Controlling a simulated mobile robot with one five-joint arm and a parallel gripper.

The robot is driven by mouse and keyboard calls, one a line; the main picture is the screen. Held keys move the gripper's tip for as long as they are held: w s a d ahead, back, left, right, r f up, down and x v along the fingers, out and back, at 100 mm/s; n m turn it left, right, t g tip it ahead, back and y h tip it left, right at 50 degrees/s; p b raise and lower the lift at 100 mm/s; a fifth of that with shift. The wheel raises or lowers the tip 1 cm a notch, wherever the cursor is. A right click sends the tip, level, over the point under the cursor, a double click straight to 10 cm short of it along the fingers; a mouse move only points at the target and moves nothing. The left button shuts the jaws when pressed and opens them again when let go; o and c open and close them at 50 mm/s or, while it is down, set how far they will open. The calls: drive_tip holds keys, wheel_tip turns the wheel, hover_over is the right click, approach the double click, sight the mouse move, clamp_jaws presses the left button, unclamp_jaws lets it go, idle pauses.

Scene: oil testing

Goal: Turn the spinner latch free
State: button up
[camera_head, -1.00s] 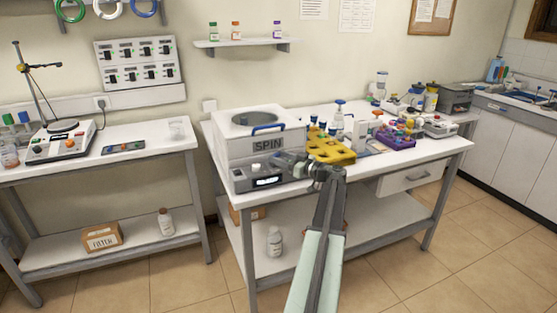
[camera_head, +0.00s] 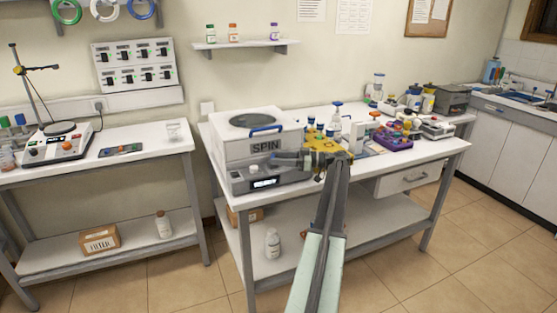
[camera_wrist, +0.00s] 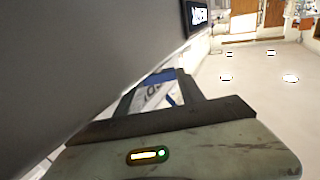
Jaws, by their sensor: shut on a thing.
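The spinner (camera_head: 222,150) is a white box with a SPIN label, a round dark window in its lid and a lit display low on its front. Its blue lid handle (camera_head: 267,128) is at the top front edge, and the lid looks down. My gripper (camera_head: 278,157) reaches left across the spinner's front, just below the SPIN label, and is shut on the latch. The latch itself is hidden behind the fingers. In the wrist view the gripper's dark fingers (camera_wrist: 165,100) lie close along a grey wall, with a blue and white patch between them.
A yellow rack (camera_head: 333,143) stands right of the spinner, partly behind my wrist. A purple rack (camera_head: 392,138) and several bottles stand further right on the bench. A white bottle (camera_head: 272,243) is on the lower shelf. The floor in front is clear.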

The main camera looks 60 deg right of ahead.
drive_tip(key=shift+w+r, duration=0.1)
drive_tip(key=shift+w, duration=0.05)
drive_tip(key=o, duration=1.4)
drive_tip(key=shift+c, duration=0.2)
drive_tip(key=v, duration=0.7)
drive_tip(key=shift+s+d, duration=0.1)
drive_tip(key=shift+s, duration=0.3)
